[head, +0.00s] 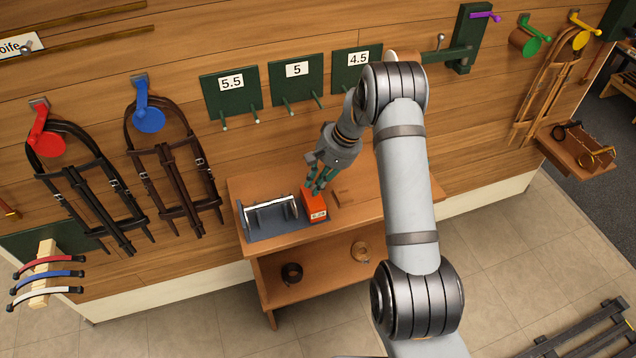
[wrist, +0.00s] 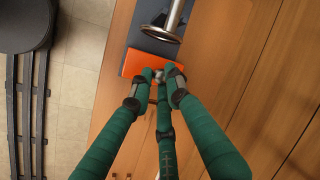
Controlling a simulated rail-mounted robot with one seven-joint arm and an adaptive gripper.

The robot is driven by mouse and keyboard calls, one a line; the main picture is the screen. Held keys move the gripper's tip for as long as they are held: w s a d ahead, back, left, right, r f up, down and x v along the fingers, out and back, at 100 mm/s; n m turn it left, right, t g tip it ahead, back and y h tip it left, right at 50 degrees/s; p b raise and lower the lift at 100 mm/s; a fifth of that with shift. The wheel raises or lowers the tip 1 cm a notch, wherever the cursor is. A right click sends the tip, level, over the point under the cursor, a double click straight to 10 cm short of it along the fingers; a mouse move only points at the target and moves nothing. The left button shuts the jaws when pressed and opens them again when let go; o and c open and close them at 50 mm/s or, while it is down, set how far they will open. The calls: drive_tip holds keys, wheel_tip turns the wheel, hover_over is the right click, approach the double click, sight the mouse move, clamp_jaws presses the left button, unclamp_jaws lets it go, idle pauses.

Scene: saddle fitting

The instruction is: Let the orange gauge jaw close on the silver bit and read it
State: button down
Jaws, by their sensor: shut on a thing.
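The orange gauge (head: 314,205) stands on the table at the right end of a grey mat, with a small white display on its front, too small to read surely. It is the orange block in the wrist view (wrist: 139,61). The silver bit (head: 270,208) lies across a stand on the mat, left of the gauge; one end ring (wrist: 157,33) shows in the wrist view, apart from my fingers. My gripper (head: 318,188), with green fingers, is at the gauge's top. Its fingertips (wrist: 158,76) are shut on a small grey part at the gauge's edge. The gauge jaw itself is hidden.
Green number boards (head: 297,85) with pegs hang on the wall behind. A lower shelf (head: 320,275) holds two small round things.

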drive_tip(key=c, duration=1.9)
unclamp_jaws()
drive_tip(key=shift+w+a+r, duration=0.15)
drive_tip(key=shift+c, duration=0.2)
drive_tip(key=shift+o, duration=1.3)
drive_tip(key=v, duration=1.1)
drive_tip(key=shift+r, duration=0.4)
drive_tip(key=shift+f, duration=0.1)
